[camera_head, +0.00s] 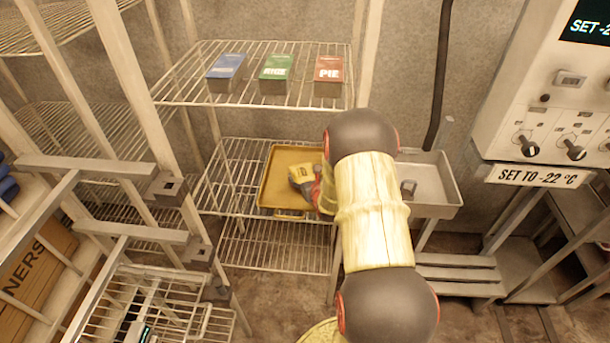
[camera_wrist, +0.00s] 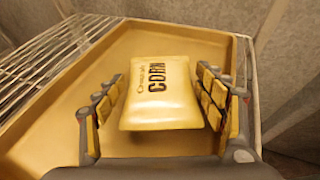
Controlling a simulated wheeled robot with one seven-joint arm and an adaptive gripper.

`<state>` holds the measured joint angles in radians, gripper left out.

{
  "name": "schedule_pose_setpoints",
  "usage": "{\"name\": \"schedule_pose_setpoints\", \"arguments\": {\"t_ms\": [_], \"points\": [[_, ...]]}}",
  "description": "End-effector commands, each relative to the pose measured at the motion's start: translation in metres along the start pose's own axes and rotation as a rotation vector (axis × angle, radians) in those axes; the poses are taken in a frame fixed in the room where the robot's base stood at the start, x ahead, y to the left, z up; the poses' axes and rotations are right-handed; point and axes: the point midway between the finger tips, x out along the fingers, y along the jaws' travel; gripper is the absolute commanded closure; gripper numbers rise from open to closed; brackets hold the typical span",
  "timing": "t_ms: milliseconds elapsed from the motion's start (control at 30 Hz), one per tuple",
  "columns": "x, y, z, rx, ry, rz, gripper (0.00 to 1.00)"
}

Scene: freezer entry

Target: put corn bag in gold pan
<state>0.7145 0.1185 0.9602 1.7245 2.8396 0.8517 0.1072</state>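The yellow corn bag (camera_wrist: 160,95) lies label up between my gripper's fingers in the wrist view, over the floor of the gold pan (camera_wrist: 60,120). In the head view the corn bag (camera_head: 302,174) shows within the gold pan (camera_head: 288,156), which sits on the middle wire shelf. My gripper (camera_wrist: 165,90) has its two fingers apart, one on each side of the bag, with narrow gaps showing beside it. In the head view my arm hides part of the gripper and the pan's right side. The bag's underside is hidden, so its contact with the pan floor is unclear.
A grey tray (camera_head: 432,185) stands right of the gold pan. Blue (camera_head: 227,67), green (camera_head: 275,67) and red (camera_head: 328,70) boxes sit on the upper wire shelf (camera_head: 200,92). A control panel (camera_head: 560,100) is at the right. A wire basket (camera_head: 150,305) is at lower left.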

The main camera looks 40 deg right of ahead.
Motion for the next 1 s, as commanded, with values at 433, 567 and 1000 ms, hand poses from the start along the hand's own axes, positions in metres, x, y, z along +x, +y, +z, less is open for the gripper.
{"name": "schedule_pose_setpoints", "arguments": {"t_ms": [433,567,1000], "points": [[-0.001,0.0,0.002,0.0,0.0,0.0,0.21],[-0.01,0.0,0.005,0.0,0.0,-0.001,0.21],[-0.095,0.0,0.006,0.0,-0.001,-0.001,0.21]]}}
